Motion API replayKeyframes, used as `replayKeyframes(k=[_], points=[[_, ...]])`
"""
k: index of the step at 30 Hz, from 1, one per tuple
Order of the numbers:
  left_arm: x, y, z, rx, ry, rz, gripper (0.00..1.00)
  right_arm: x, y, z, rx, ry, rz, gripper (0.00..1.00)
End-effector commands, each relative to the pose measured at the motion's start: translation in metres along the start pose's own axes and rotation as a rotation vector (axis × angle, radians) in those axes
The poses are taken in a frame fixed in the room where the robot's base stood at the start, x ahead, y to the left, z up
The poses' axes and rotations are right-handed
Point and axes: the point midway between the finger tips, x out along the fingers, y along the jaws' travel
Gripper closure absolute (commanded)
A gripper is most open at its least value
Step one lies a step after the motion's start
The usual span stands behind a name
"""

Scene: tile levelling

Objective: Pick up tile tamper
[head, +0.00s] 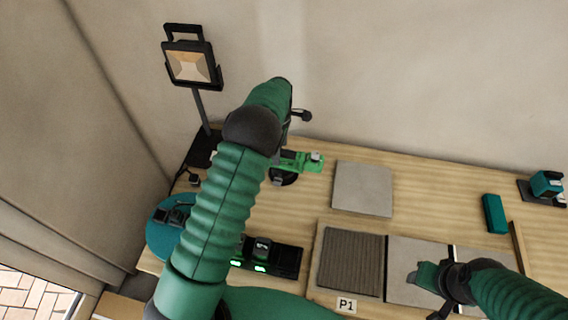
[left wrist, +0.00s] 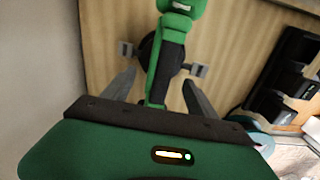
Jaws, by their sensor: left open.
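The tile tamper (head: 300,160) is a bright green tool with a dark round base, lying on the wooden bench near the wall. In the left wrist view the tamper (left wrist: 172,50) shows its green body, a black grip section and the dark disc. My left gripper (left wrist: 160,88) is open, with one finger on each side of the tool's body and gaps visible. In the head view my left arm hides part of the tamper. My right gripper (head: 428,294) is over the tiles at the lower right; its jaw opening is unclear.
A grey tile (head: 362,189) lies right of the tamper. A ribbed panel (head: 351,262) and tiles lie in front. A charger with green lights (head: 287,259) sits left of them. A work lamp (head: 191,62) stands at the left, and a teal block (head: 494,214) lies at the right.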

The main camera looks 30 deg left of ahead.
Motion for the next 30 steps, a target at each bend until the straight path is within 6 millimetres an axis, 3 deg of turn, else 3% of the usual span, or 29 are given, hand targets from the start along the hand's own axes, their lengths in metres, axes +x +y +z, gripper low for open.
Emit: replayKeyframes(k=[10, 17, 30], points=[[0.049, 0.003, 0.013, 0.002, 0.002, 0.000, 0.33, -0.011, 0.000, -0.003, 0.000, 0.000, 0.000, 0.53], [0.053, 0.003, 0.011, 0.001, 0.000, 0.002, 0.33, -0.010, 0.000, -0.002, 0.000, 0.000, 0.000, 0.53], [0.052, 0.003, 0.010, 0.001, 0.002, 0.003, 0.89, -0.010, 0.000, -0.002, 0.000, 0.000, 0.000, 0.53]])
